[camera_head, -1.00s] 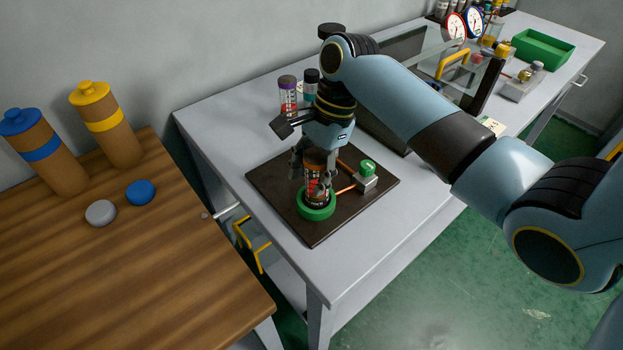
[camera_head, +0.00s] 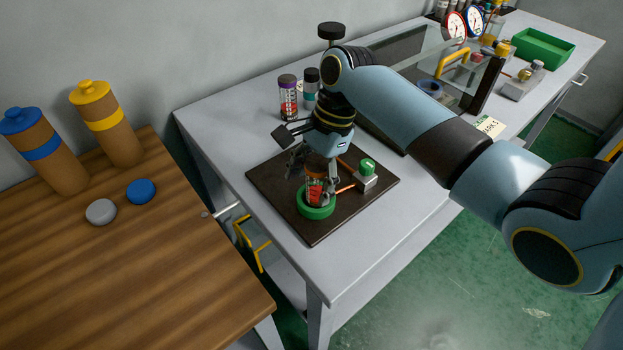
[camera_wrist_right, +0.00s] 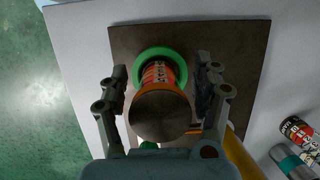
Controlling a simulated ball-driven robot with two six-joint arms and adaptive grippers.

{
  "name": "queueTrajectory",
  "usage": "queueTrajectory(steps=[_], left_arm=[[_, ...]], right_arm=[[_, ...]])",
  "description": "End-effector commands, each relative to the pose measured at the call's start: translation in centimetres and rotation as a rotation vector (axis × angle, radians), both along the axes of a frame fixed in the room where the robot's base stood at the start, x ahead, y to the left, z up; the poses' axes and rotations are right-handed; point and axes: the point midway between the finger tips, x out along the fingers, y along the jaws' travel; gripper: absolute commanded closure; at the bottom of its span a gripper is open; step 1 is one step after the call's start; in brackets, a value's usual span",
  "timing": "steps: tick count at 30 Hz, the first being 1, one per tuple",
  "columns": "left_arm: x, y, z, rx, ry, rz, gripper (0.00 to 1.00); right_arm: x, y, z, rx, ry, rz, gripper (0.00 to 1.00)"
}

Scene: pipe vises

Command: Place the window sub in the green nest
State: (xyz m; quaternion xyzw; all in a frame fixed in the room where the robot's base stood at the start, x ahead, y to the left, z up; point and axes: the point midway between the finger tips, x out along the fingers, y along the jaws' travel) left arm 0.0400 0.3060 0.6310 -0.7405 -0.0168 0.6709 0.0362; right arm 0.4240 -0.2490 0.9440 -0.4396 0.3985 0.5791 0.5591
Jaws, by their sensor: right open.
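The window sub, an orange and dark cylinder with lettering (camera_head: 315,189), stands upright in the green nest (camera_head: 317,211) on a dark board. In the right wrist view I see the sub (camera_wrist_right: 160,112) end-on, its dark round end toward me, with the green nest ring (camera_wrist_right: 148,55) around its far end. My right gripper (camera_head: 314,180) is open. Its fingers stand on both sides of the sub, and a gap shows on each side in the right wrist view (camera_wrist_right: 162,95). The sub's upper end is partly hidden by the gripper in the head view. My left gripper is not in view.
A grey block with a green button (camera_head: 367,170) and copper-coloured rods sits beside the nest on the dark board (camera_head: 275,180). Two labelled cylinders (camera_head: 288,97) stand behind it. A glass panel and a green bin (camera_head: 543,46) are farther right. The table's front is clear.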

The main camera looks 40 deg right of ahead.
Motion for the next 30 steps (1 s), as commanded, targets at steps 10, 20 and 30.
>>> queueTrajectory(steps=[10, 20, 30], left_arm=[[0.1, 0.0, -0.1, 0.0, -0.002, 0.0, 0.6], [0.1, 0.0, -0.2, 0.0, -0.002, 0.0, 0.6], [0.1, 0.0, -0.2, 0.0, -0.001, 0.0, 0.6]], right_arm=[[0.0, -2.0, 6.0, -0.004, -0.005, 0.001, 0.34], [-0.1, -3.5, 11.0, -0.001, -0.002, -0.001, 0.34], [-0.1, -3.6, 11.5, 0.0, 0.0, 0.0, 0.34]])
